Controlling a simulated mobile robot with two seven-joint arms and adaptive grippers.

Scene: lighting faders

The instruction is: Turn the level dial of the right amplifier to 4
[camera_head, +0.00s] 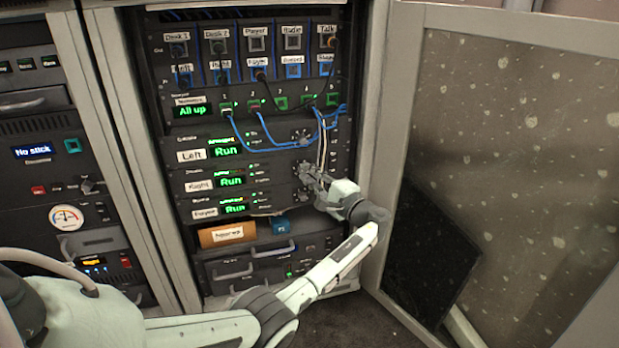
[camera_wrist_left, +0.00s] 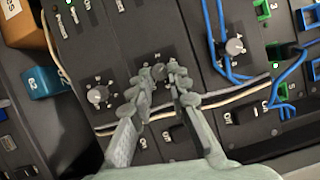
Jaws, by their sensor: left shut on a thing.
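The right amplifier (camera_head: 240,170) is the middle one of three stacked units in the rack; its label reads "Right" and its green display reads "Run". My left gripper (camera_head: 312,178) reaches in from the right side of its panel. In the left wrist view, my left gripper (camera_wrist_left: 166,76) is shut on the level dial (camera_wrist_left: 158,72), the middle of three dials. The fingers cover most of the dial, and its pointer and scale cannot be read. My right gripper is not in view.
The left amplifier's dial (camera_wrist_left: 235,47) and the lowest unit's dial (camera_wrist_left: 97,95) flank the held one. Blue cables (camera_head: 275,145) hang above, and pale cables run beside the fingers. An open rack door (camera_head: 404,100) stands right. An orange box (camera_head: 213,236) sits below.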

